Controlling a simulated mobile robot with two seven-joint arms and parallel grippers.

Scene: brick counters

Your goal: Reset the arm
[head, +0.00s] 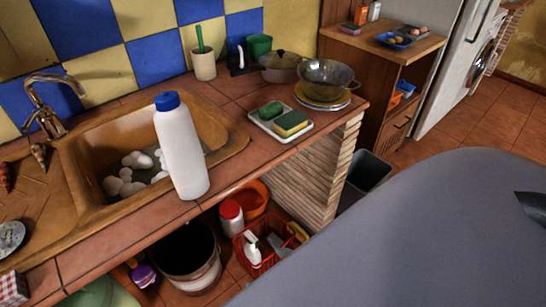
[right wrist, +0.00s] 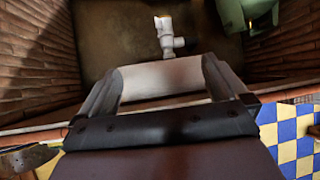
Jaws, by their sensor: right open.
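My right gripper (right wrist: 162,75) shows in the right wrist view, with its two fingers apart. A pale rounded band lies across between the fingers, and I cannot tell what it is. In the head view a large grey part of mine fills the lower right, and a dark piece shows at the right edge; the gripper's jaws cannot be made out there. My left gripper is not in view.
A white bottle (head: 181,148) with a blue cap stands upright at the counter's front edge, before the sink (head: 228,140). A sponge tray (head: 270,137) and a metal bowl (head: 326,76) stand right of it. A red basket (head: 262,262) sits below. Open floor (head: 470,120) lies right.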

